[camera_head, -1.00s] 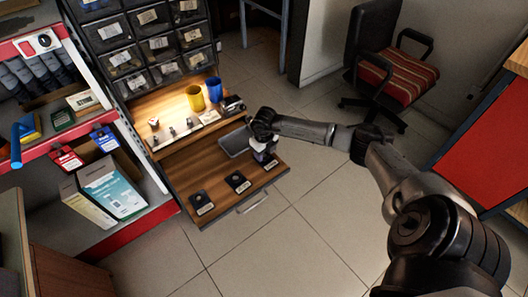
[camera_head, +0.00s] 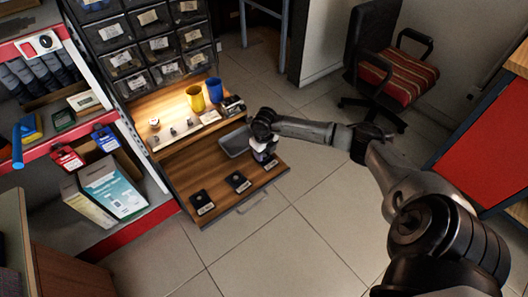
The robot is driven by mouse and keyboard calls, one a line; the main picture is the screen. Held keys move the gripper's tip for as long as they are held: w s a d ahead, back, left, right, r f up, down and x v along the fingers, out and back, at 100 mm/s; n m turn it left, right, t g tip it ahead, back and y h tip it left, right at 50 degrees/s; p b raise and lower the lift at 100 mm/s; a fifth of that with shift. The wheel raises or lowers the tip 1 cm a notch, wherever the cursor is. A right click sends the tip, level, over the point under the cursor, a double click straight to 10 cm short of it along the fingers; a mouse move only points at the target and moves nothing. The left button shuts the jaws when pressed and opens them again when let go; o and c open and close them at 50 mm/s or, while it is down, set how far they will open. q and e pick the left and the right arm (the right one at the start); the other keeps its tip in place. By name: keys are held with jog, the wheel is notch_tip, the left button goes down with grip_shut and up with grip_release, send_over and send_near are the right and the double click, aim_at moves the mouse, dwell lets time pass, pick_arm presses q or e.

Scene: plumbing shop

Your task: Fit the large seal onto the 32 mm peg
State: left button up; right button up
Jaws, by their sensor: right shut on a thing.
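My right gripper (camera_head: 264,149) points down over the right end of the pull-out wooden shelf (camera_head: 219,210). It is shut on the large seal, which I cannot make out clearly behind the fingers. Just below it is the rightmost peg base, with a pale label (camera_head: 271,164) showing; its peg is hidden by the gripper. Two more dark square peg bases stand in the row to the left, a middle one (camera_head: 238,181) and a left one (camera_head: 201,201). The label sizes are too small to read. I cannot tell whether the seal touches the peg. My left gripper is not in view.
A grey tray (camera_head: 235,143) lies behind the gripper and looks empty. A yellow cup (camera_head: 195,98), a blue cup (camera_head: 214,90) and small fittings stand on the ledge behind. Drawer bins rise above. Open floor lies in front of the shelf.

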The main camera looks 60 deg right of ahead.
dwell(0.3)
jog(key=shift+f+b, duration=0.35)
jog(key=shift+f, duration=0.3)
jog(key=o, duration=0.6)
jog(key=shift+r, duration=0.1)
jog(key=shift+r+p, duration=0.4)
notch_tip(320, 180, up, 6)
jog(key=p, duration=0.5)
jog(key=shift+f, duration=0.2)
notch_tip(320, 180, up, 5)
jog(key=p, duration=0.3)
jog(key=shift+f+p, duration=0.2)
jog(key=shift+p, duration=0.15)
